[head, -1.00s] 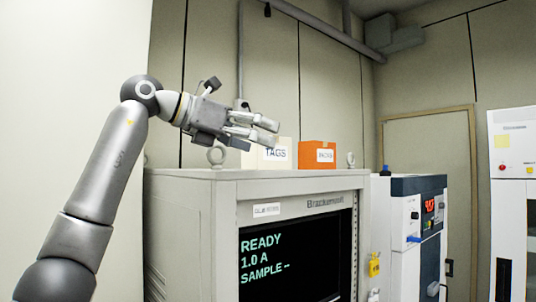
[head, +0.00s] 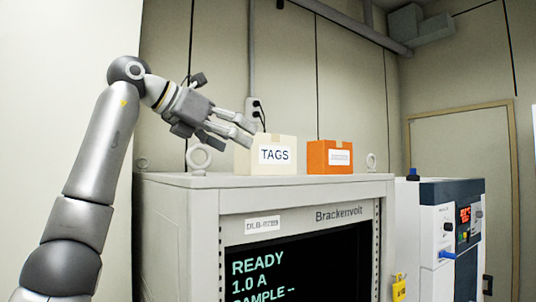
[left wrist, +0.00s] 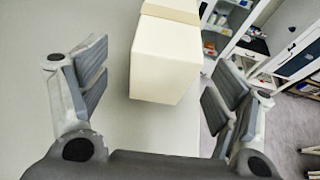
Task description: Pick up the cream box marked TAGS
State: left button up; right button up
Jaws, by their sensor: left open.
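The cream box marked TAGS (head: 277,156) stands upright on top of the grey cabinet (head: 180,181), its label facing me in the head view. My left gripper (head: 243,138) is open and empty, with its fingers pointing toward the box and overlapping its upper left edge. In the left wrist view the plain side of the cream box (left wrist: 165,60) sits between the two spread fingers, beyond their tips or nearly level with them; I cannot tell which. I see no clear contact. My right gripper is in neither view.
An orange box (head: 330,157) stands just right of the cream box. Metal lifting rings (head: 199,158) rise from the cabinet top, one near the gripper. A wall socket (head: 253,107) with a cable is behind. A white and blue machine (head: 440,225) stands to the right.

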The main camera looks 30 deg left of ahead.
aim_at(259, 150)
pick_arm(q)
jog(key=shift+x, duration=1.1)
jog(key=p+x, duration=0.2)
jog(key=x, duration=0.3)
jog(key=shift+d, duration=0.15)
jog(key=c, duration=0.9)
jog(key=shift+c, duration=0.4)
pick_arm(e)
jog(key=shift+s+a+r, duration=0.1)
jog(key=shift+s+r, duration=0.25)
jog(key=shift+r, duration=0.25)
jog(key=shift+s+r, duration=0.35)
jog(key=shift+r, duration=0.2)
